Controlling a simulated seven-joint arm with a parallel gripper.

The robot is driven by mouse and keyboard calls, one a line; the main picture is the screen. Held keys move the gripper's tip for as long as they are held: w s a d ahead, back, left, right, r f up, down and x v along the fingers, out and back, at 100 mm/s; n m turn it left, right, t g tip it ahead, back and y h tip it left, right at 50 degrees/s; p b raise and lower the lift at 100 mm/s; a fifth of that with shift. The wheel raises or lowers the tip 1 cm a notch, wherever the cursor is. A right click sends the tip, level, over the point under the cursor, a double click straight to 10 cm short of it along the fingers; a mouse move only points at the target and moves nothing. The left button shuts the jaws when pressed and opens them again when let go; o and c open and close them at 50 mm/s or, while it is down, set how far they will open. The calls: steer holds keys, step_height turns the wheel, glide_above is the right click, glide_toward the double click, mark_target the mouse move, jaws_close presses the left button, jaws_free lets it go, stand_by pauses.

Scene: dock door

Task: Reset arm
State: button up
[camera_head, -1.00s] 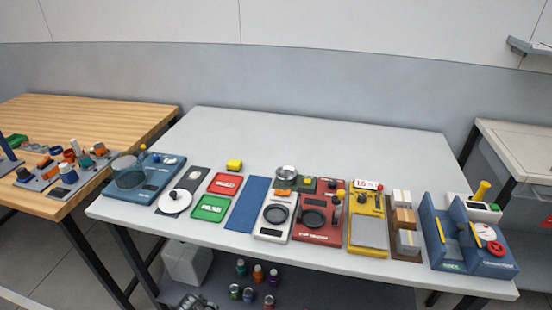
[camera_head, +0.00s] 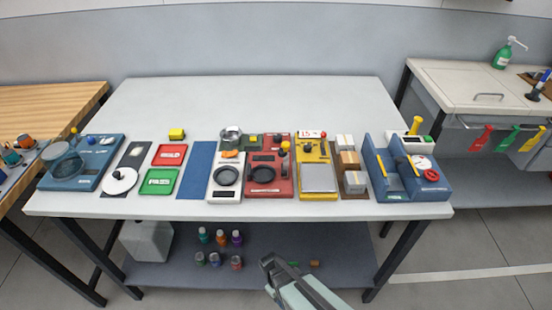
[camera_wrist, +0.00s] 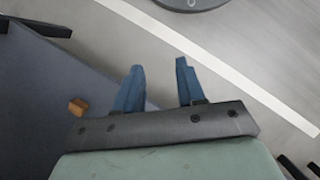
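My gripper (camera_wrist: 159,64) shows in the wrist view with its two blue fingers apart and nothing between them. It points over the grey floor beside a dark grey shelf surface (camera_wrist: 45,115). A small orange block (camera_wrist: 78,107) lies on that surface, left of the fingers and apart from them. In the head view part of my arm (camera_head: 305,291) rises from the bottom edge, in front of the table's lower shelf. The fingers cannot be made out there.
The white table (camera_head: 250,105) carries a row of devices, including a blue jar station (camera_head: 105,175), a red unit (camera_head: 268,188), a yellow scale (camera_head: 301,172) and a blue fixture (camera_head: 430,190). Its back half is clear. Bottles (camera_head: 220,237) stand on the lower shelf (camera_head: 180,273).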

steer(key=s+d+r+m+g+y, duration=0.2)
steer(key=s+d+m, duration=0.6)
steer(key=s+d, duration=0.5)
steer(key=shift+s+d+g+y, duration=0.35)
steer(key=shift+g+y, duration=0.25)
steer(key=shift+g, duration=0.1)
